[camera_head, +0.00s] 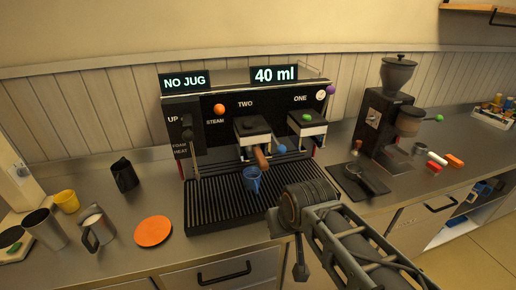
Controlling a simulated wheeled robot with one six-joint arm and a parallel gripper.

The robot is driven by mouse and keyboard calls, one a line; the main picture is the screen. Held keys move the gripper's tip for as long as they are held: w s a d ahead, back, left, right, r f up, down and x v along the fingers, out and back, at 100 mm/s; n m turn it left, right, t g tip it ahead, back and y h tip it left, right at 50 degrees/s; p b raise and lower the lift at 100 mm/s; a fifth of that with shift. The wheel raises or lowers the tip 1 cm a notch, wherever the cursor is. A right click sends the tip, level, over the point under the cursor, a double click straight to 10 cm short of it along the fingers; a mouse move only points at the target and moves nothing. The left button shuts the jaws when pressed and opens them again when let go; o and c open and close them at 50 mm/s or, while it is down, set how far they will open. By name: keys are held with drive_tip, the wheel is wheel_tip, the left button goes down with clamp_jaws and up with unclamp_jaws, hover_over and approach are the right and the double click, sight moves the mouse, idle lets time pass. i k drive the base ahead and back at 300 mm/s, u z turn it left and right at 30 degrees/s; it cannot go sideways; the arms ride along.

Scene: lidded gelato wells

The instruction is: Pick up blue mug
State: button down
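The blue mug (252,180) stands on the black slatted drip tray (215,209) of the coffee machine. It is under the left group, marked TWO, just below a brown handle (261,158). My arm reaches in from the lower right, and its dark round wrist part (305,203) is over the tray's right side, to the right of the mug in the picture. I cannot make out my gripper's fingers, so whether they are open or shut is unclear. No contact with the mug shows.
The coffee machine (180,108) stands behind the mug. A black grinder (372,125) is at the right. A yellow cup (67,201), metal jugs (95,228), a black jug (124,175) and an orange disc (154,231) are at the left. A portafilter (366,179) lies right of the tray.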

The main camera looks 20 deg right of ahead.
sight(252, 175)
drive_tip(key=u, duration=3.25)
drive_tip(key=k, duration=0.65)
drive_tip(key=z, duration=0.85)
